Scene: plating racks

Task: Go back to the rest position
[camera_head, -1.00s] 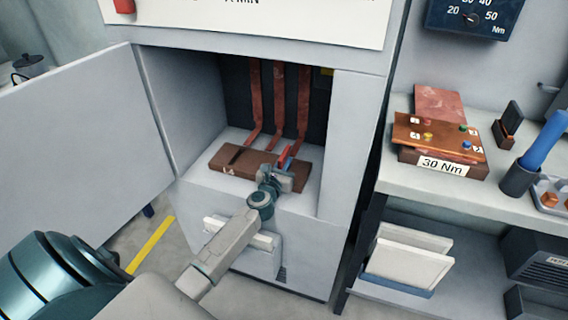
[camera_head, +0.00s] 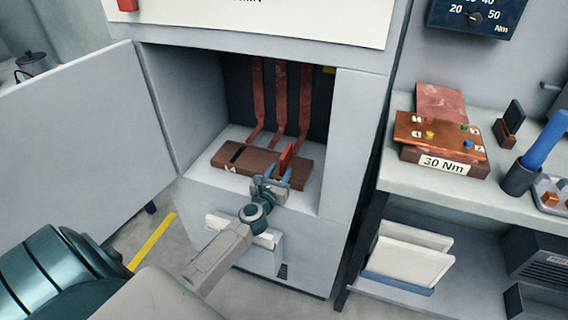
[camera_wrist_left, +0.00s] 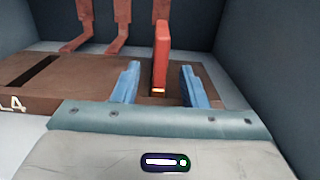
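My left gripper (camera_head: 271,184) is at the front of the open cabinet (camera_head: 356,130), just before the brown block (camera_head: 232,165). In the left wrist view its two blue fingers (camera_wrist_left: 159,84) are spread apart with nothing gripped between them. A red upright piece (camera_head: 286,157) stands in the brown block; in the left wrist view the red piece (camera_wrist_left: 161,52) shows beyond and between the fingertips, apart from them. My right gripper is not in view.
The cabinet door (camera_head: 84,130) stands open at left. Copper-red bars (camera_head: 281,100) run down the cabinet's back. At right, a shelf (camera_head: 400,180) bears a block marked 30 Nm (camera_head: 440,150) and a blue-handled tool (camera_head: 543,140). White panels (camera_head: 408,262) stand on the lower shelf.

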